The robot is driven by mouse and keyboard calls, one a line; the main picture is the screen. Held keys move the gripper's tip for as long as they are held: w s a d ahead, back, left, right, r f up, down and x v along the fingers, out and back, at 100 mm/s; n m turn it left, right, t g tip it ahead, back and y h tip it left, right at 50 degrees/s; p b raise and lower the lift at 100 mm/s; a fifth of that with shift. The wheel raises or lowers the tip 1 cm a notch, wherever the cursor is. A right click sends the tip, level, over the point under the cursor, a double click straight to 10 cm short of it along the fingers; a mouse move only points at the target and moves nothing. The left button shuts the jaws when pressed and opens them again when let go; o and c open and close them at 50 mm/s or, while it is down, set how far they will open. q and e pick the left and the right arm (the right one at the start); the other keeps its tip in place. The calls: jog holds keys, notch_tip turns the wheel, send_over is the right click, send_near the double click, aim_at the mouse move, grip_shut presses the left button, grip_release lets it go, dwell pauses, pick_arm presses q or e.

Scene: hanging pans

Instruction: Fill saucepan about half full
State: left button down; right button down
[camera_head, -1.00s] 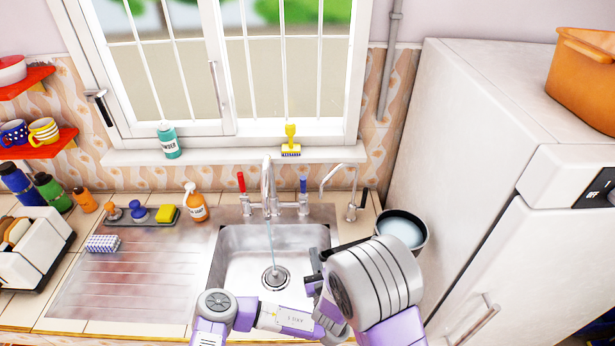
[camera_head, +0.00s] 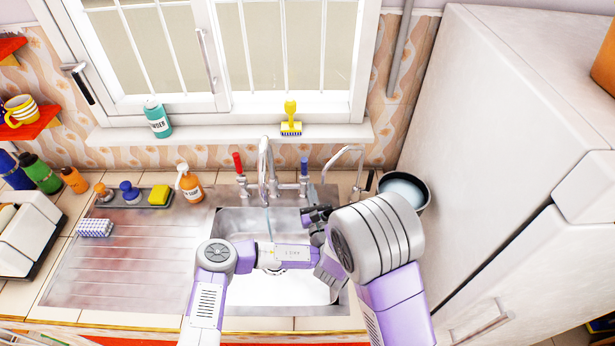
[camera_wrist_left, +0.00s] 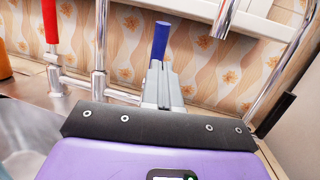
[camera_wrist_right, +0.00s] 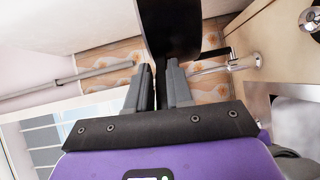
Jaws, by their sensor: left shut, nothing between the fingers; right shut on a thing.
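The dark saucepan (camera_head: 405,188) is at the right of the sink, partly hidden behind my right arm. A pale, watery-looking surface shows inside it, but I cannot tell its depth. My left gripper (camera_head: 314,214) is shut and empty, just in front of the blue tap lever (camera_head: 304,166). In the left wrist view its fingers (camera_wrist_left: 162,82) point at the blue lever (camera_wrist_left: 160,40). A thin stream falls from the spout (camera_head: 265,160).
The sink (camera_head: 232,265) lies below my arms. A red tap lever (camera_head: 238,162) is left of the spout, and a thin curved tap (camera_head: 345,155) right of it. The white fridge (camera_head: 490,150) bounds the right. The drainboard (camera_head: 130,255) is mostly clear.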

aim_at(306, 166)
pick_arm(q)
jog(key=x, duration=0.5)
jog(key=shift+w, duration=0.35)
jog(key=shift+r, duration=0.1)
jog(key=shift+r, duration=0.15)
jog(key=w+r+p, duration=0.1)
jog(key=p, duration=0.2)
pick_arm(e)
jog(key=r, duration=0.1)
jog(key=w+r, duration=0.1)
jog(key=r, duration=0.1)
jog(key=shift+w+r, duration=0.1)
jog(key=shift+r, duration=0.2)
jog(key=shift+w+r+p, duration=0.3)
jog(key=shift+r+p, duration=0.05)
jog(key=shift+p, duration=0.2)
pick_arm(q)
jog(key=shift+w+a, duration=0.1)
jog(key=shift+w, duration=0.25)
pick_arm(e)
jog(key=shift+f, duration=0.1)
